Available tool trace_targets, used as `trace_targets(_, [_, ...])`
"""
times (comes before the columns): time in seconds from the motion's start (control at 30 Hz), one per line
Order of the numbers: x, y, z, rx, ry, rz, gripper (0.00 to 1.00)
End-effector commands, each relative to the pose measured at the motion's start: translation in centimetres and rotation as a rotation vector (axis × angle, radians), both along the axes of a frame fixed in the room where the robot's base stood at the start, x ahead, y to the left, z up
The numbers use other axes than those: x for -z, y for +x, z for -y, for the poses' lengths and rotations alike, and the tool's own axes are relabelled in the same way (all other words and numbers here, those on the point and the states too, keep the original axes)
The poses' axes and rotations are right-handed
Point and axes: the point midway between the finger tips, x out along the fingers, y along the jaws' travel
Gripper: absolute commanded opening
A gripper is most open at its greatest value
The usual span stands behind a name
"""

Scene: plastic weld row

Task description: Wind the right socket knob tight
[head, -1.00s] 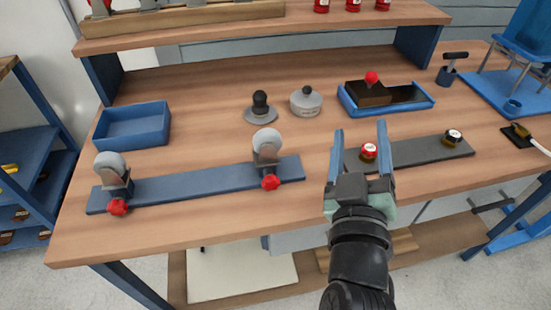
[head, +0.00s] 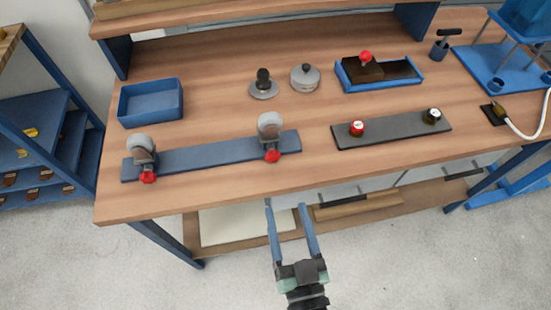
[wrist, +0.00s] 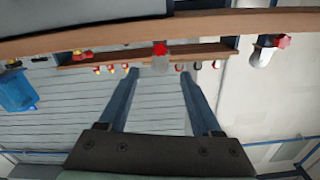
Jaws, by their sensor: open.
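The blue rail (head: 205,157) lies along the front of the bench and bears two sockets with grey discs. The right socket (head: 270,126) has a red knob (head: 274,156) low on its front side. The left socket (head: 142,146) has a similar red knob (head: 148,177). My gripper (head: 287,206) is open and empty, in front of the bench edge and apart from the right knob. The wrist view appears upside down; a red knob (wrist: 160,48), seemingly the right one, shows beyond and between the fingertips (wrist: 158,72). How tight the knob is cannot be told.
A dark plate with a red button (head: 357,128) and a black-and-white one (head: 431,116) lies right of the rail. Behind are a blue bin (head: 150,89), two grey round pieces and a blue tray (head: 350,85). A white cable (head: 520,134) lies at right.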

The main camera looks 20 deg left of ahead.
Motion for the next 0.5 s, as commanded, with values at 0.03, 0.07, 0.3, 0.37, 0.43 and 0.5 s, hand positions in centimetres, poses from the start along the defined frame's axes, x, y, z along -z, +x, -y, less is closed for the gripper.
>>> trace_targets(0.03, [-0.2,0.8,-0.5,-0.005,-0.001,0.003,0.66])
trace_targets(0.07, [-0.3,1.2,-0.8,-0.004,0.000,0.003,0.66])
trace_targets(0.3, [-0.4,5.7,-3.5,-0.004,-0.001,0.002,0.66])
trace_targets(0.37, [-0.3,6.7,-4.1,-0.005,-0.001,0.003,0.66])
trace_targets(0.43, [-0.3,7.7,-4.7,-0.003,-0.001,0.001,0.66])
trace_targets(0.5, [-0.2,8.5,-5.2,-0.002,-0.002,0.001,0.66])
